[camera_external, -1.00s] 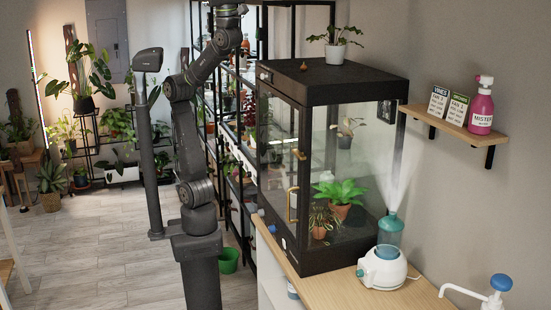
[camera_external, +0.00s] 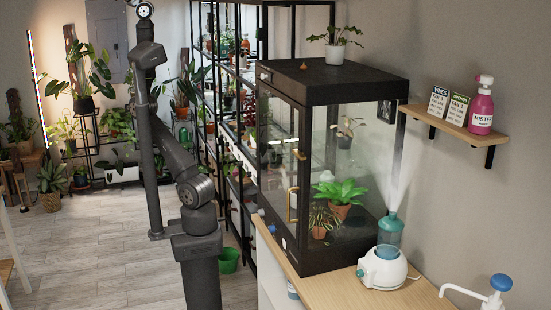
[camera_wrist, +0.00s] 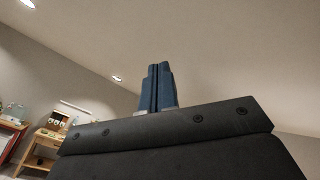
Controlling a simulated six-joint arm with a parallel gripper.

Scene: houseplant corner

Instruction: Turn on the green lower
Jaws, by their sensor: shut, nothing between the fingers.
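My gripper (camera_wrist: 159,68) shows in the wrist view with its two blue fingers shut together and empty, pointing up toward the ceiling. In the external view my arm rises to the top edge left of the cabinet, and its gripper is not clearly visible there. No thing that I can clearly name as the green lower one shows. A black glass cabinet (camera_external: 345,85) stands on the wooden counter, with a small blue knob (camera_external: 272,229) low on its front side and a brass door handle (camera_external: 292,205). My arm is apart from the cabinet.
Potted plants (camera_external: 341,192) stand inside the cabinet. A white humidifier (camera_external: 383,270) with a teal tank gives off mist at its right. A pink bottle (camera_external: 481,106) stands on a wall shelf. A green bucket (camera_external: 229,261) is on the floor.

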